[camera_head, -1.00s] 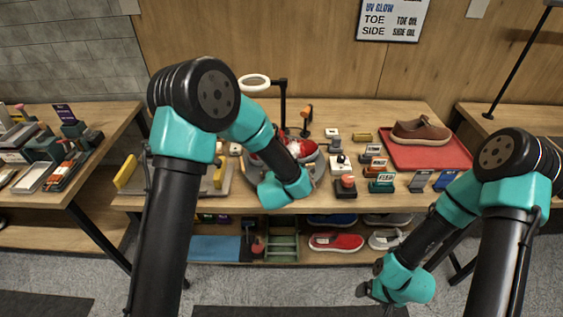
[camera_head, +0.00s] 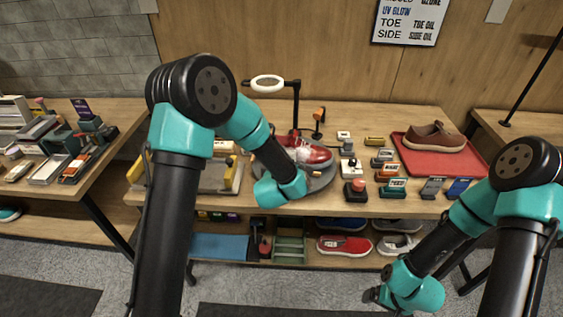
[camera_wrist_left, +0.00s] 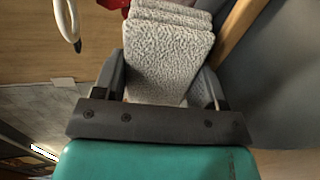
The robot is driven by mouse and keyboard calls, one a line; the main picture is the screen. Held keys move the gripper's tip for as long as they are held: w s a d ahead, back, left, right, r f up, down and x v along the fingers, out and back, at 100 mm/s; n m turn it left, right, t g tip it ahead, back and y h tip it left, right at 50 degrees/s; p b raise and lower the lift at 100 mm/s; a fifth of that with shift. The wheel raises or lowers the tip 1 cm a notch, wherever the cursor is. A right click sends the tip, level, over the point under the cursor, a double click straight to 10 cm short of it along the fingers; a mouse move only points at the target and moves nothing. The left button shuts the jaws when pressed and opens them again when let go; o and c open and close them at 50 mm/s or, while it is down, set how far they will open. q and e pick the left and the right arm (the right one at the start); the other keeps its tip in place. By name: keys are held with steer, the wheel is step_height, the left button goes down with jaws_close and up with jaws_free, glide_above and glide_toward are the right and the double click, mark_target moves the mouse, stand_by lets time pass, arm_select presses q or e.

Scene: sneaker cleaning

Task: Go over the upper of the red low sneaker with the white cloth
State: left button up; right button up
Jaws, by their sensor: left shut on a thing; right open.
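The red low sneaker (camera_head: 312,153) rests on a grey round stand (camera_head: 318,183) on the middle table. My left forearm hides its left part in the head view. A small red piece (camera_wrist_left: 113,4) shows at the top of the left wrist view. My left gripper (camera_wrist_left: 163,88) is shut on the white cloth (camera_wrist_left: 168,50), a folded, rough-textured pad. The left fingers are hidden in the head view, and I cannot tell whether the cloth touches the sneaker. My right gripper (camera_head: 373,295) is open, low in front of the table at the right.
A ring lamp (camera_head: 268,84) stands behind the sneaker. A brown shoe (camera_head: 435,138) sits on a red tray (camera_head: 416,166). More shoes, including a red one (camera_head: 345,246), lie on the shelf below.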

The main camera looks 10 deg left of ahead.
arm_select(q)
steer(key=shift+s+a+f, duration=0.1)
steer(key=shift+s+a, duration=0.05)
steer(key=shift+a, duration=0.75)
steer(key=shift+s+a, duration=0.15)
steer(key=shift+a, duration=0.7)
steer(key=shift+d, duration=0.1)
steer(key=shift+w+d, duration=0.2)
steer(key=shift+d, duration=1.8)
steer(key=shift+w+d, duration=0.2)
steer(key=shift+d, duration=1.7)
